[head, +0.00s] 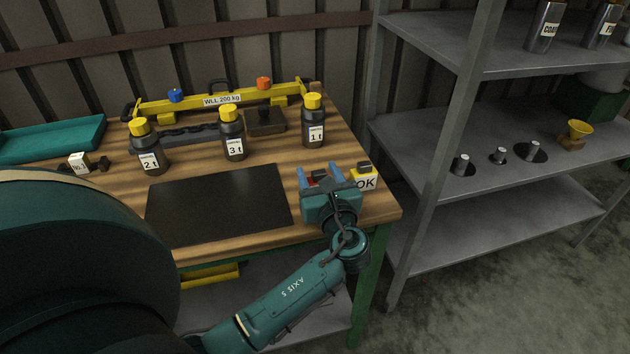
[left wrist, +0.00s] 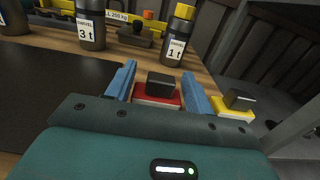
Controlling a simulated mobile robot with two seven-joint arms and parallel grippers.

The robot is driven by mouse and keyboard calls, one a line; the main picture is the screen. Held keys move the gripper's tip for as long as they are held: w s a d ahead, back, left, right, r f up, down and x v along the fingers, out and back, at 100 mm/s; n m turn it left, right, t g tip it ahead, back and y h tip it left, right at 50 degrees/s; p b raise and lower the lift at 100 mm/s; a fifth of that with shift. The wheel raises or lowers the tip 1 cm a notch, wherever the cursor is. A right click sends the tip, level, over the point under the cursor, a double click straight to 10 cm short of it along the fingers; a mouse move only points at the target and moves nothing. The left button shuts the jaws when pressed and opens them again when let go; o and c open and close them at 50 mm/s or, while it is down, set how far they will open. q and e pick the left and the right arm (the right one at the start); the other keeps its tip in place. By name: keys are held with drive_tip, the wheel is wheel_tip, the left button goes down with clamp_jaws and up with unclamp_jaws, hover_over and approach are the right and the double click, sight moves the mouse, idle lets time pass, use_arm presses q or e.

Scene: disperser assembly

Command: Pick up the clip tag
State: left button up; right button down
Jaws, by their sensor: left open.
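Two tags with dark block-like clips lie at the table's right end. A red tag (left wrist: 157,102) with a black clip (left wrist: 161,83) sits between the fingers of my left gripper (left wrist: 160,85) in the left wrist view. In the head view my left gripper (head: 322,174) is open over that tag, which is mostly hidden there. No grip on the tag shows. A yellow and white tag marked OK (head: 364,181) with a dark clip lies just right of the gripper; it also shows in the left wrist view (left wrist: 232,108). My right gripper is not in view.
Yellow-capped bottles marked 2 t (head: 149,152), 3 t (head: 233,140) and 1 t (head: 313,125) stand behind the black mat (head: 218,203). A yellow lifting beam (head: 222,99) lies at the back. A grey shelf unit (head: 440,130) stands right of the table.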

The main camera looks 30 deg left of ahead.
use_arm(q)
drive_tip(key=shift+c, duration=0.3)
drive_tip(key=c, duration=1)
